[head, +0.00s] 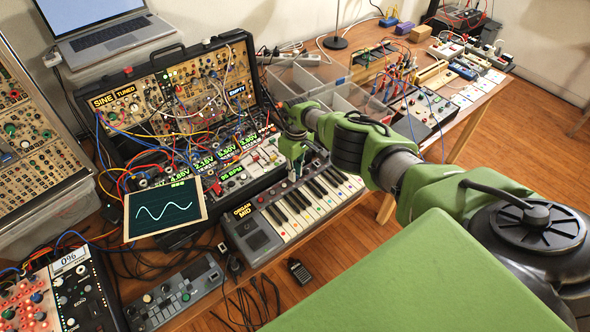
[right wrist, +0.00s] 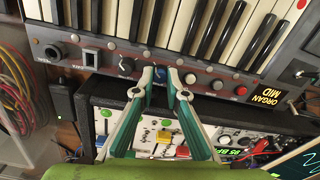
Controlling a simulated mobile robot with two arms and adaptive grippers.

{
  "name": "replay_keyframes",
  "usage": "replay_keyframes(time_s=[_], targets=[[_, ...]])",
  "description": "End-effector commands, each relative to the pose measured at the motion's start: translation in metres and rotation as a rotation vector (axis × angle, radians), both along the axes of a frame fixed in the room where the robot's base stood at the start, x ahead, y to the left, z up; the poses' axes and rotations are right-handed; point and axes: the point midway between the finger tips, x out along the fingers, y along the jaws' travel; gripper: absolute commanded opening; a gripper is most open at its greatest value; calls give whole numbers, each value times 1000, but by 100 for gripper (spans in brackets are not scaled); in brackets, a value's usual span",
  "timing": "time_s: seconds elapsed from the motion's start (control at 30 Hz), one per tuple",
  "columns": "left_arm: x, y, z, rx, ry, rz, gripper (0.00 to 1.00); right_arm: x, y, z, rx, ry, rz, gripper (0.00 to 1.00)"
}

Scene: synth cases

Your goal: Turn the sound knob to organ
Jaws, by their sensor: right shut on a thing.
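The keyboard (head: 262,240) lies at the front of the bench with coloured dots on its white keys. Its small display (head: 241,210) reads "ORGAN MID"; the display also shows, upside down, in the right wrist view (right wrist: 268,95). My right gripper (head: 294,170) reaches down to the keyboard's back panel. In the right wrist view its green fingers (right wrist: 161,80) are shut on a small blue knob (right wrist: 160,73) in the panel's control row. The fingertips hide the knob's sides, and its pointer cannot be read. My left gripper is out of view.
A patched modular synth case (head: 185,85) stands behind the keyboard. A tablet (head: 165,210) with a sine wave stands at left.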

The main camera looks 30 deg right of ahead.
Motion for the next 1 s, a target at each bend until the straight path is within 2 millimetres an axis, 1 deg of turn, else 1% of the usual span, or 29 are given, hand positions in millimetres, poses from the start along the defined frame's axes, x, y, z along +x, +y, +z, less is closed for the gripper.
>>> replay_keyframes(time_s=[0.3,0.73,0.77,1.0], targets=[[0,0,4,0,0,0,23,0,-1,0,-2,1,-78,0],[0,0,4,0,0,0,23,0,-1,0,-1,0,-85,0],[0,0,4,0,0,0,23,0,-1,0,-1,0,-85,20],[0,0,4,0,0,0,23,0,-1,0,-1,0,-84,20]])
